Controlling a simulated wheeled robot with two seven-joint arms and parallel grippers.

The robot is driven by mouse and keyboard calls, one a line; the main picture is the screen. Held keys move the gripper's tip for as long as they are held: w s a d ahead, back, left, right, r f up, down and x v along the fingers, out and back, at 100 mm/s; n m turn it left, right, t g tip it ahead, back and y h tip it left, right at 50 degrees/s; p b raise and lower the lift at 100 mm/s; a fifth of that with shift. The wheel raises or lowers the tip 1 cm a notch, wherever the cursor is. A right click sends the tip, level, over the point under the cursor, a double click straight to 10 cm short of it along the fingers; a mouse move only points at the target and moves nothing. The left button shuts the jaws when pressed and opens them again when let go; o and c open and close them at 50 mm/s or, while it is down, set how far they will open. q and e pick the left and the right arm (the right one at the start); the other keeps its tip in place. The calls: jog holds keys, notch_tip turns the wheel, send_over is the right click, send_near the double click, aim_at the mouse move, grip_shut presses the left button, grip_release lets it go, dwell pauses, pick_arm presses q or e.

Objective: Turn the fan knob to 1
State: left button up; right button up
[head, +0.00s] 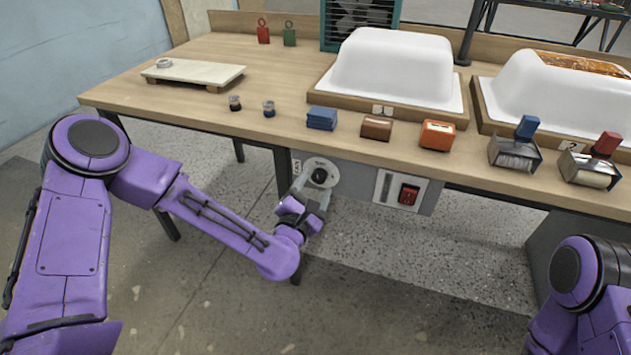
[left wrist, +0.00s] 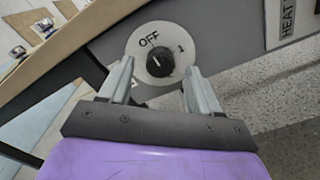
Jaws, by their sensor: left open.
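The fan knob (left wrist: 160,62) is a black round knob on a white dial marked OFF and 1 in the left wrist view. Its white pointer line lies near the OFF side of the dial. In the head view the knob (head: 320,176) sits on the grey panel under the table's front edge. My left gripper (head: 306,200) is open just in front of the dial. In the left wrist view the open fingers (left wrist: 157,88) stand on either side below the knob, with a gap to it. Only my right arm shows at the lower right; its gripper is out of view.
A red rocker switch (head: 408,194) is on the panel right of the knob, by a HEAT label (left wrist: 287,18). The wooden table (head: 200,103) overhangs the panel, carrying white tub shells (head: 393,68), small blocks and a pale board (head: 193,71). A dark table leg (head: 283,172) stands left of the dial.

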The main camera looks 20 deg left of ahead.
pick_arm(q)
jog(key=shift+w, duration=1.05)
jog(key=c, duration=1)
jog(key=shift+c, duration=0.2)
